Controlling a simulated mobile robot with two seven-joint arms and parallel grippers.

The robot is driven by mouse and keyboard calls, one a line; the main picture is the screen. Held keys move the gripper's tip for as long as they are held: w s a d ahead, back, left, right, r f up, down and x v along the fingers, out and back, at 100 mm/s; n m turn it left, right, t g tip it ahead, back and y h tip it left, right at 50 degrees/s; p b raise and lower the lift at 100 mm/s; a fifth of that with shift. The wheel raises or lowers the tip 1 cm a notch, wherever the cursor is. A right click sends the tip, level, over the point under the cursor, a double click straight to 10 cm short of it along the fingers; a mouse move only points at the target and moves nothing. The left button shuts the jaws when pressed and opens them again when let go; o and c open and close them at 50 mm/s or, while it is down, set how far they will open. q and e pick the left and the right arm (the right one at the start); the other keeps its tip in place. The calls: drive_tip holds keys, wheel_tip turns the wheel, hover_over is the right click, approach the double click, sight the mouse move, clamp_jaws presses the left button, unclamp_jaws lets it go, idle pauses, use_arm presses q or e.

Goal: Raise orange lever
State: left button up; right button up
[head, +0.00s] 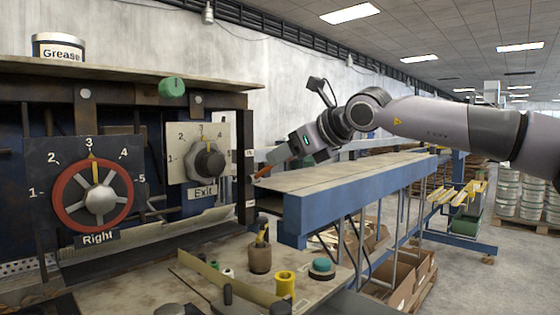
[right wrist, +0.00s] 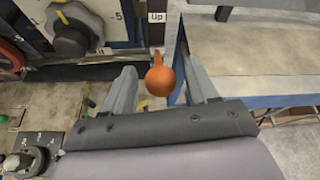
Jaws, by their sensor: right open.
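The orange lever ends in a round orange knob (right wrist: 160,81). In the head view the lever (head: 263,172) shows small at the right edge of the machine panel. My right gripper (head: 272,157) reaches to it from the right. In the right wrist view the open gripper (right wrist: 160,72) has one finger on each side of the knob, with a gap visible on both sides. An "Up" label (right wrist: 157,17) is above the lever. My left gripper is not in view.
The panel carries a red "Right" wheel (head: 92,194) and a dark "Exit" knob (head: 208,163). A long blue-framed table (head: 350,180) extends to the right of the lever. A bench in front holds a yellow spool (head: 285,284) and a brown bottle (head: 260,258).

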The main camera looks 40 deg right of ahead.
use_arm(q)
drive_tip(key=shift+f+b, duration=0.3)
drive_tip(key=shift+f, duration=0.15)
use_arm(e)
drive_tip(key=shift+v, duration=1.6)
